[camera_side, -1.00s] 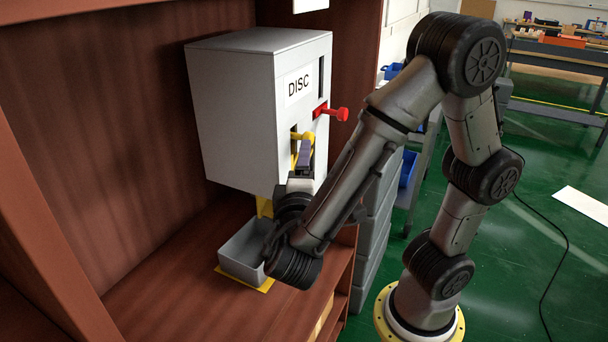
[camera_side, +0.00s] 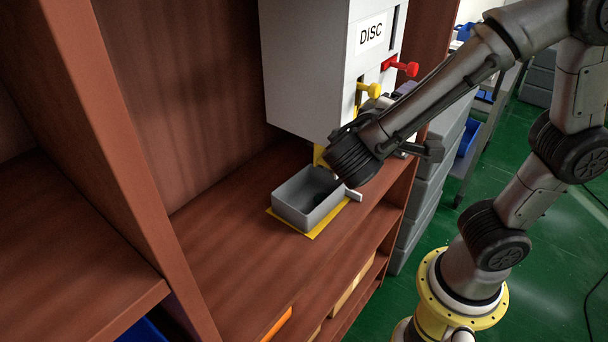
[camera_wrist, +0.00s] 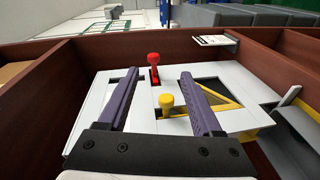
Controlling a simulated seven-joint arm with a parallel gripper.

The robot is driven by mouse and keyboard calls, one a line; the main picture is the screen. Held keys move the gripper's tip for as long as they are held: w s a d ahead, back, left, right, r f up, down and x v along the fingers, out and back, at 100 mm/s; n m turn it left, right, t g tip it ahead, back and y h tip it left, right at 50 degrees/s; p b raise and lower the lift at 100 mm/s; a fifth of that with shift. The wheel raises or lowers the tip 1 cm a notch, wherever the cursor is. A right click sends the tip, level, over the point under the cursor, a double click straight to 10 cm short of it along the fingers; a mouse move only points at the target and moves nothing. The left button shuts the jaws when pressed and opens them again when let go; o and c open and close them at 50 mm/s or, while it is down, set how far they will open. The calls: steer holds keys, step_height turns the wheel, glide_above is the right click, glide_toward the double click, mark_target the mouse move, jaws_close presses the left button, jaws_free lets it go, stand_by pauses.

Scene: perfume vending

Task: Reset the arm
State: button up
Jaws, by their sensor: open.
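My gripper (camera_wrist: 158,75) is open and empty, with two purple fingers wide apart in the wrist view. The yellow lever (camera_wrist: 166,104) shows in the gap between the fingers, and the red lever (camera_wrist: 154,68) beyond it. I see no finger touching either. In the side view the fingers are mostly hidden behind my wrist. There the yellow lever (camera_side: 369,91) and the red lever (camera_side: 402,67) stick out from the white dispenser (camera_side: 310,75) marked DISC, above my wrist. The grey tray (camera_side: 292,208) sits below on a yellow mark; its inside is partly dark.
The dispenser stands in a brown wooden shelf unit (camera_side: 215,225), with an upright panel (camera_side: 140,130) to its left. The shelf board left of the tray is clear. Grey drawers (camera_side: 440,150) stand close to the right of the shelf, beside the green floor.

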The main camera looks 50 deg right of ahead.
steer(key=s+d+f+m+g+y, duration=0.35)
steer(key=s+f+y, duration=0.25)
steer(key=s+y, duration=0.45)
steer(key=w+a+n+t+y, duration=0.3)
steer(key=w+a+t+y, duration=0.2)
steer(key=a+t, duration=0.2)
steer(key=shift+w+a+y, duration=0.2)
steer(key=shift+a+y, duration=0.15)
steer(key=shift+a, duration=0.9)
steer(key=shift+n, duration=0.25)
